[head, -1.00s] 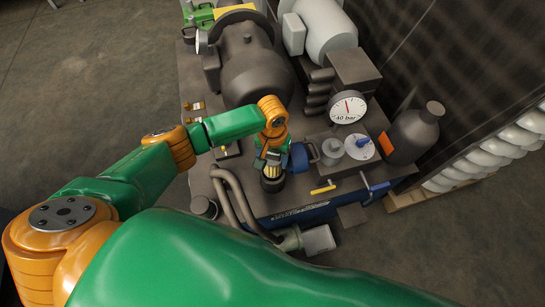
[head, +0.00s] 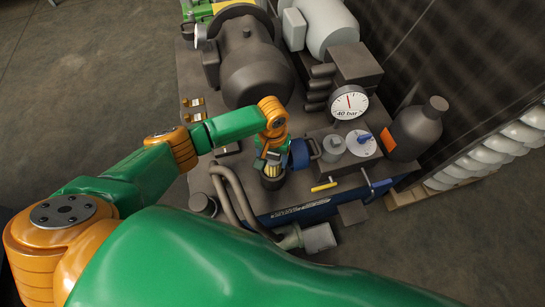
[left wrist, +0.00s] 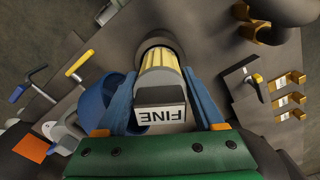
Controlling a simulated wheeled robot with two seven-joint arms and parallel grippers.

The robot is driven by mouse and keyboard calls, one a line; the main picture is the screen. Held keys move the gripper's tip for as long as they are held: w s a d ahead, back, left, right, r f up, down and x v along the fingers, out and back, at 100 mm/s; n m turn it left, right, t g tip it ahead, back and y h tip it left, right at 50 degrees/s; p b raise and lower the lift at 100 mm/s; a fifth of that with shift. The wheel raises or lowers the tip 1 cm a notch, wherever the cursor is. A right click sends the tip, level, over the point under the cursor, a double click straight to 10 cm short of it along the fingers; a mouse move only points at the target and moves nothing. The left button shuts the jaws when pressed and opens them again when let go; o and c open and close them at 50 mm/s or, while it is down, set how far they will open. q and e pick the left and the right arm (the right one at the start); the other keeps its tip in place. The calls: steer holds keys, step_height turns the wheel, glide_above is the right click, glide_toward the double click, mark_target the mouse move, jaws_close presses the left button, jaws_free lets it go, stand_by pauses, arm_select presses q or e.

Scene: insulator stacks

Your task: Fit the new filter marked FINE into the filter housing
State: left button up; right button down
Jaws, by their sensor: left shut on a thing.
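The new filter (left wrist: 160,100) has a yellow pleated body and a dark end with a white label reading FINE, upside down in the left wrist view. My left gripper (left wrist: 160,82) is shut on it, one blue finger on each side. The filter's far end meets the round dark opening of the filter housing (left wrist: 158,42); how deep it sits is hard to tell. In the head view, the gripper (head: 271,158) is above the dark housing (head: 272,183), with a little of the yellow filter (head: 271,171) showing between them. My right gripper is not in view.
A blue round part (head: 300,153) stands close beside the gripper. A pressure gauge (head: 348,102), a dial with a blue pointer (head: 361,142) and a yellow-handled lever (head: 324,186) are to the right. Thick hoses (head: 232,195) run left of the housing. A large motor (head: 250,70) stands behind.

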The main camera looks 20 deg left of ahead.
mark_target(273, 154)
arm_select(q)
steer(key=shift+f+b, duration=1.3)
steer(key=shift+f, duration=0.6)
steer(key=o, duration=1.4)
step_height(273, 154, up, 7)
steer(key=shift+r+p, duration=0.15)
steer(key=shift+p, duration=0.9)
